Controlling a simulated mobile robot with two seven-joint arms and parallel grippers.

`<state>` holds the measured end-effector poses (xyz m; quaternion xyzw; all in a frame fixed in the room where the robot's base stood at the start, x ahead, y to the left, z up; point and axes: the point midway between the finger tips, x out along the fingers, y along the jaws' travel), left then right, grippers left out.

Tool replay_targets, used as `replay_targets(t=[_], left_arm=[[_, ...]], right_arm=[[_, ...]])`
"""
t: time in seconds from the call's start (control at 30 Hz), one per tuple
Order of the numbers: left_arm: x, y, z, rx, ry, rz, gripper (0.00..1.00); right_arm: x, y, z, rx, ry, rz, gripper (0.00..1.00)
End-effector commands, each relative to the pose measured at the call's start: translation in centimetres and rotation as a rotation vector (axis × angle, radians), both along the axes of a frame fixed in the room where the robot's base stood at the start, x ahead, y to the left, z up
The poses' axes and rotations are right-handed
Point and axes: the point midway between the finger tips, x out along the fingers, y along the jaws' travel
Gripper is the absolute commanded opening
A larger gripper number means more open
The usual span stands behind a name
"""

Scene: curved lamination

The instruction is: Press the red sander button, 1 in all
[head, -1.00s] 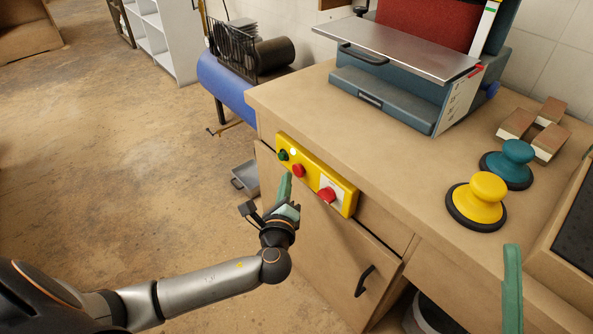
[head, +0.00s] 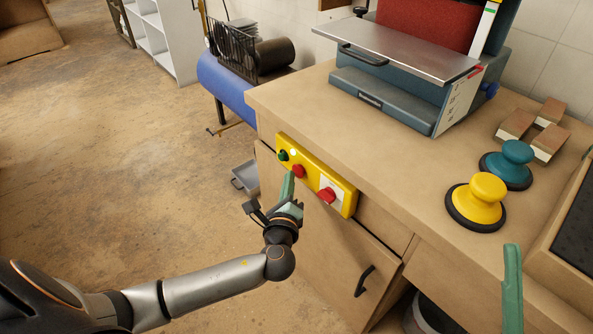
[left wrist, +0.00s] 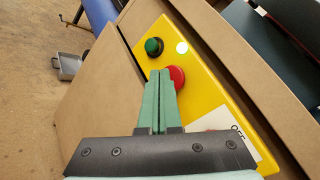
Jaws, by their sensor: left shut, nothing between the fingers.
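The yellow control panel (head: 333,187) is fixed to the front edge of the wooden bench. It carries a green button (head: 283,155), a lit white lamp (head: 293,152), a round red button (head: 299,171) and a red switch (head: 326,195) on a white plate. My left gripper (head: 288,178) is shut and empty, its fingertips close to the round red button. In the left wrist view the shut fingers (left wrist: 160,75) point at the red button (left wrist: 177,77) and overlap its left side; I cannot tell whether they touch. A green finger (head: 512,285) of my right gripper shows at lower right.
Open floor lies left.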

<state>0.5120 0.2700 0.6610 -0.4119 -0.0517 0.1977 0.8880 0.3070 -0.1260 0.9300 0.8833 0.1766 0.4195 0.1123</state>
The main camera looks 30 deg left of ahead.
Motion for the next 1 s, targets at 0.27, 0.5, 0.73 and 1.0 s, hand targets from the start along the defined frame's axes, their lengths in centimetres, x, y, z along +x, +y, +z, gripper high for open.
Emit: replay_targets(t=[0.27,0.5,0.73,1.0], left_arm=[[0.02,-0.02,-0.01,0.0,0.0,0.0,0.0],[0.22,-0.1,-0.02,0.0,0.0,0.0,0.0],[0.49,-0.22,0.0,-0.001,-0.001,-0.001,0.0],[0.8,-0.34,0.04,-0.001,-0.001,-0.001,0.0]], right_arm=[[0.0,-0.01,-0.02,0.0,0.0,0.0,1.0],[-0.01,0.0,-0.02,0.001,0.0,0.0,1.0],[-0.01,0.0,-0.03,0.001,0.0,0.0,1.0],[-0.01,-0.01,-0.04,0.001,0.001,0.0,1.0]])
